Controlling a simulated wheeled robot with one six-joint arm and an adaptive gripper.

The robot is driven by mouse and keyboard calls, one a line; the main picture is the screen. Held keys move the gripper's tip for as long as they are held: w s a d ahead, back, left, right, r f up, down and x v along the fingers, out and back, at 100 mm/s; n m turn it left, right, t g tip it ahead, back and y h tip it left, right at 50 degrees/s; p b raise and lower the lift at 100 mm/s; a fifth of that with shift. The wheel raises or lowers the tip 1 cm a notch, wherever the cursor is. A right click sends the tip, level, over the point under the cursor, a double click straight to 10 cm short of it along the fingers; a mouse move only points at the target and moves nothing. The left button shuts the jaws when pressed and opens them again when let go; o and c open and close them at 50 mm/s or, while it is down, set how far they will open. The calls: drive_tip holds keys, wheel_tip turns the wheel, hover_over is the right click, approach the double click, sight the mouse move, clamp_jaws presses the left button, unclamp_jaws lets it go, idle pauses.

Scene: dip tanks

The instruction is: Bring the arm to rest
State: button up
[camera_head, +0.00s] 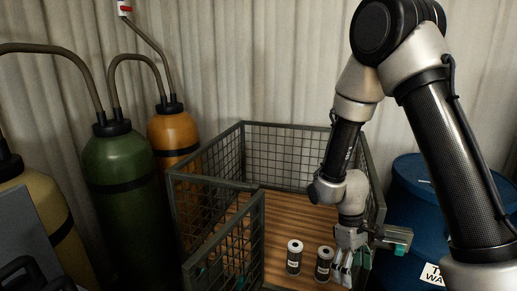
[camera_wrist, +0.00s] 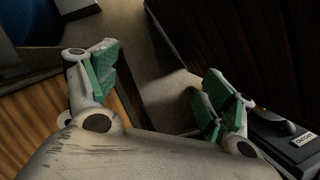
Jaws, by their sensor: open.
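My arm comes in from the right in the head view, bent at the elbow, with its lower part hanging down over the right front of a wire-mesh cage (camera_head: 244,185). My gripper (camera_head: 350,266) points down beside two small canisters, low in the picture. In the wrist view my gripper (camera_wrist: 158,92) has its green-padded fingers spread wide, with nothing between them. Bare grey floor shows in the gap.
The dark canisters with pale tops, one left (camera_head: 294,260) and one right (camera_head: 324,265), stand upright on the cage's wooden floor. Green (camera_head: 120,185) and orange (camera_head: 174,135) gas cylinders stand left. A blue drum (camera_head: 410,200) stands right. A pale curtain hangs behind.

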drive_tip(key=s+d+r+m+t, duration=0.2)
drive_tip(key=s+d+r, duration=0.1)
drive_tip(key=r, duration=0.7)
drive_tip(key=s+d+r+m+t, duration=0.3)
drive_tip(key=s+d+r, duration=0.1)
drive_tip(key=r, duration=0.6)
drive_tip(key=s+d+r+m+t+y, duration=0.1)
drive_tip(key=s+d+r+m+t, duration=0.1)
drive_tip(key=r, duration=0.9)
drive_tip(key=shift+s+d+m+t, duration=0.4)
drive_tip(key=shift+s+d, duration=0.35)
drive_tip(key=shift+s, duration=0.3)
drive_tip(key=shift+c, duration=0.2)
